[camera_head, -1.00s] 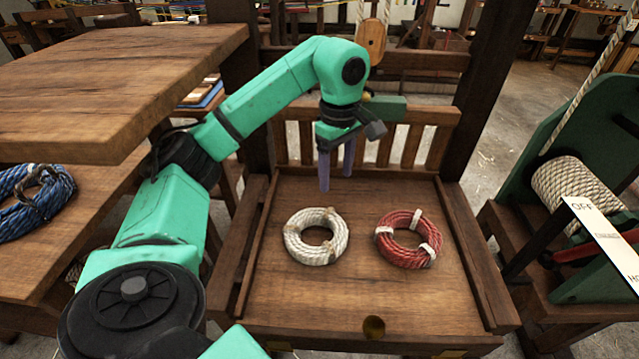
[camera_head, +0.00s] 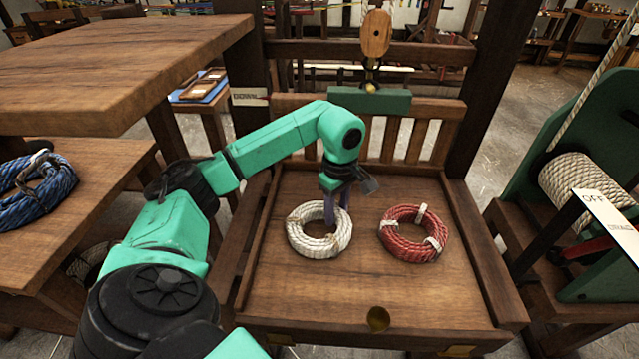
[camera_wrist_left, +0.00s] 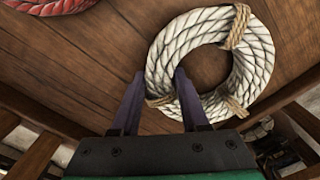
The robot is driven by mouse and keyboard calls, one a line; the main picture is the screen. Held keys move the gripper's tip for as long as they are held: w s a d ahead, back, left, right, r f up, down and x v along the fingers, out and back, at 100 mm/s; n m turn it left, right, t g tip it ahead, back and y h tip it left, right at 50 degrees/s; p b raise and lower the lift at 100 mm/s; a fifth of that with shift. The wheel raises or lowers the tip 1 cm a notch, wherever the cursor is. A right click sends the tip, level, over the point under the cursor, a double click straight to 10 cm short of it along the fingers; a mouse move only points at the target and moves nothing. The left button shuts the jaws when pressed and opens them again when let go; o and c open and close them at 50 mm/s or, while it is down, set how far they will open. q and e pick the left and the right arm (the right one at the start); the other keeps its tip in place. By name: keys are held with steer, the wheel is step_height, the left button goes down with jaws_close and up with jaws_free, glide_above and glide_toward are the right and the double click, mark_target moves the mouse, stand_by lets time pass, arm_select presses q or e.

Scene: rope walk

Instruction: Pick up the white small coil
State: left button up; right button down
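The white small coil (camera_head: 303,240) lies flat on the wooden tray-like platform (camera_head: 330,295), left of the red coil. It is bound with tan ties. My left gripper (camera_head: 337,222) is over the coil's right side, fingers pointing down. In the left wrist view, the white coil (camera_wrist_left: 253,65) fills the upper right. The two fingers of my left gripper (camera_wrist_left: 160,78) are apart, with part of the coil's ring between or below their tips. I cannot tell whether they touch it. My right gripper is not in view.
A red coil (camera_head: 398,247) with white ties lies to the right on the same platform, which has raised wooden edges. A blue coil (camera_head: 30,200) lies on the left bench. A green rope machine (camera_head: 545,170) stands at right.

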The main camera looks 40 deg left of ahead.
arm_select(q)
jaws_close()
stand_by(1.2)
